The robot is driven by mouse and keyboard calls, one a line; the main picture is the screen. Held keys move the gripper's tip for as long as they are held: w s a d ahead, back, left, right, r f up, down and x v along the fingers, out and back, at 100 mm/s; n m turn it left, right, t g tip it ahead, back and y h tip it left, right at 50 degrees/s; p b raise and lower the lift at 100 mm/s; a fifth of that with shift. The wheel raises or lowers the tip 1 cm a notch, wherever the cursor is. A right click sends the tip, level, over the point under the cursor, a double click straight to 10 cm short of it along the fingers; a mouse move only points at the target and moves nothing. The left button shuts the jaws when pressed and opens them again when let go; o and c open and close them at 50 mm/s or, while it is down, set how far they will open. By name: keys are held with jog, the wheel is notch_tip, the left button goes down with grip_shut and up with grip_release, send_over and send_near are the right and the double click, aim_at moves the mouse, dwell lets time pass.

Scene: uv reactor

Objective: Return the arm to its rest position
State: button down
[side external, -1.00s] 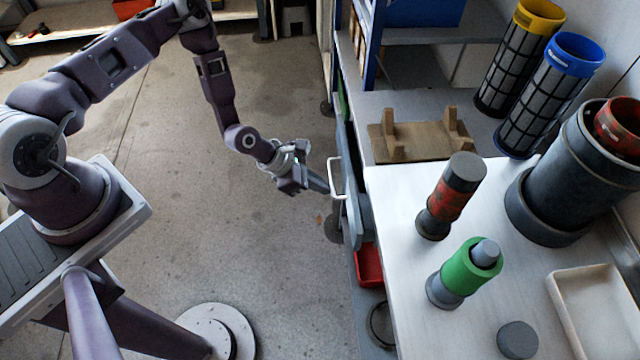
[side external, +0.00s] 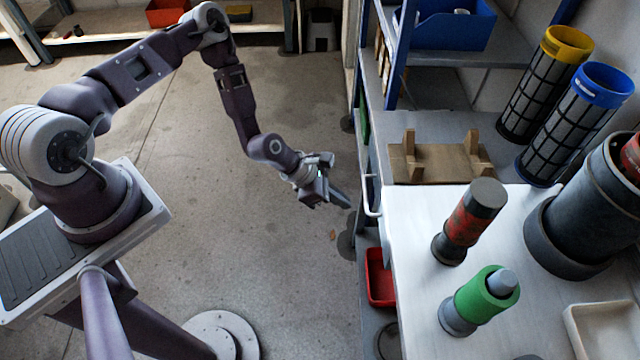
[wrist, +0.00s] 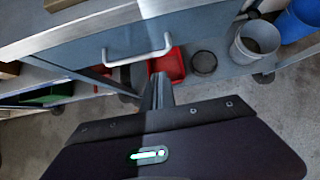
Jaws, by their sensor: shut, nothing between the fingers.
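My gripper (side external: 344,201) hangs at the end of my bent arm, to the left of the white workbench (side external: 405,285). Its fingers are shut with nothing between them. In the wrist view the closed fingers (wrist: 160,84) point toward the bench front, just below the pale drawer handle (wrist: 137,50). The grey-blue drawer front (wrist: 75,52) shows behind the handle. In the side view the handle (side external: 372,197) is right of the fingertips, with a gap between them.
A red bin (side external: 380,278) sits below the bench. On the bench stand a red-banded cylinder (side external: 470,215), a green-banded one (side external: 482,297) and a pale tray (side external: 600,335). A wooden cradle (side external: 440,163) lies behind. Open floor (side external: 230,240) surrounds my arm.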

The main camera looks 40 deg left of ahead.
jog(key=s+a+r+m+g+y, duration=0.15)
jog(key=a+r+m, duration=0.3)
jog(key=r, duration=0.45)
jog(key=s+a+r+m+y, duration=0.2)
jog(key=s+a+r+m, duration=0.1)
jog(key=r+m, duration=0.4)
jog(key=s+a+r+m+y, duration=0.15)
jog(key=a+r+m, duration=0.25)
jog(key=r, duration=0.6)
jog(key=s+d+r+m+t, duration=0.1)
jog(key=s+r+m, duration=1)
jog(key=s+r, duration=0.5)
jog(key=s, duration=0.2)
jog(key=shift+s+d+r+m, duration=0.35)
jog(key=shift+s+d, duration=0.05)
jog(key=shift+t, duration=0.25)
